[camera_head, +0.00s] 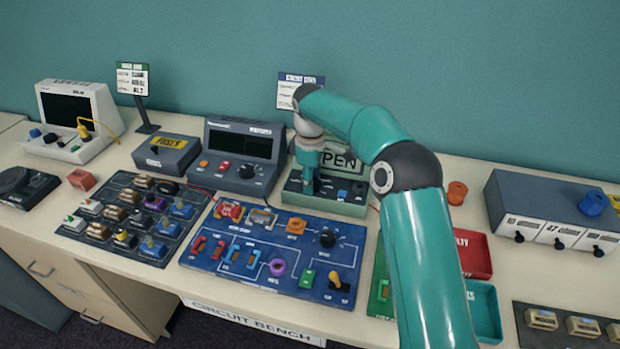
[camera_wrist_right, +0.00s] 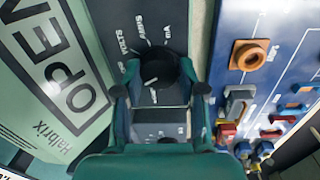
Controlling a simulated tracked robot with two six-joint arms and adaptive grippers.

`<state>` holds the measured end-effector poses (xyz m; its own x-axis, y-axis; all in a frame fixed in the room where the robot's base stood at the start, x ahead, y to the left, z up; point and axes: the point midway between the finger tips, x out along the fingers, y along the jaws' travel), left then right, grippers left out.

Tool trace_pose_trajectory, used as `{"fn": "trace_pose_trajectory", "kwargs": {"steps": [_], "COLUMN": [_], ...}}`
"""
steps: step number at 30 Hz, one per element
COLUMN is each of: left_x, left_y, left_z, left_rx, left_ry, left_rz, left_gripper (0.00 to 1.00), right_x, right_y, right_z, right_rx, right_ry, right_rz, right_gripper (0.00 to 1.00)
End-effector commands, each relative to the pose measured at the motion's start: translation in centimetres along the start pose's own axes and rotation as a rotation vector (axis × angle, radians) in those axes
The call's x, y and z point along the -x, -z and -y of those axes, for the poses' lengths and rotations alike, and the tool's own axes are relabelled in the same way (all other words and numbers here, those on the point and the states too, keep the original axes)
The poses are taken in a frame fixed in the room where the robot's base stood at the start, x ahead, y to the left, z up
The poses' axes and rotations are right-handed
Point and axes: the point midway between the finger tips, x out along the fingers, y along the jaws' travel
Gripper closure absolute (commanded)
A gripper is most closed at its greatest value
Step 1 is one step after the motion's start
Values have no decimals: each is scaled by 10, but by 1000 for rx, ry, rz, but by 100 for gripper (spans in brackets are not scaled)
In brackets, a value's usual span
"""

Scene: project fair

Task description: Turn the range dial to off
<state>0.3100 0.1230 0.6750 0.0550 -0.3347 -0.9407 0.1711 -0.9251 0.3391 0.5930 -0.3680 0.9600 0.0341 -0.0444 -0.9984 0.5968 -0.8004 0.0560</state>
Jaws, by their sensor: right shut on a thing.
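The range dial (camera_wrist_right: 172,70) is a round black knob on the dark panel of a green meter (camera_head: 345,205). White labels, among them volts, ohms and mA, fan around the dial's far side in the right wrist view. A small white mark shows on the knob, but I cannot tell surely which label it points at. My right gripper (camera_head: 308,188) reaches down onto the left part of the meter. It is shut on the dial, with one finger on each side in the right wrist view (camera_wrist_right: 160,92). In the head view it hides the dial. My left gripper is out of view.
The meter's display (camera_wrist_right: 62,75) reads OPEN. A blue circuit board (camera_head: 225,262) lies in front of the meter. A grey bench meter (camera_head: 240,150) stands to its left. Red (camera_head: 482,268) and teal (camera_head: 497,335) trays lie right of my arm.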

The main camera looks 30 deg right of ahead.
Motion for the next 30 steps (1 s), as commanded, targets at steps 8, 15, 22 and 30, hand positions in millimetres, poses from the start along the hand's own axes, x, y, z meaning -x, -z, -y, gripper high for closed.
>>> {"fn": "trace_pose_trajectory", "kwargs": {"steps": [8,15,22,30], "left_x": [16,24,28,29], "left_y": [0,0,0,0], "left_z": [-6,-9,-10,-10], "left_rx": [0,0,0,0], "left_ry": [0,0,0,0], "left_rz": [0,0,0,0], "left_gripper": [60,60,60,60], "right_x": [1,1,0,-1], "right_y": [1,1,1,1], "right_z": [1,0,0,0], "right_rx": [-193,-367,-478,-521], "right_ry": [4,3,2,2], "right_rz": [15,24,31,33], "right_gripper": [95,95,95,95]}}
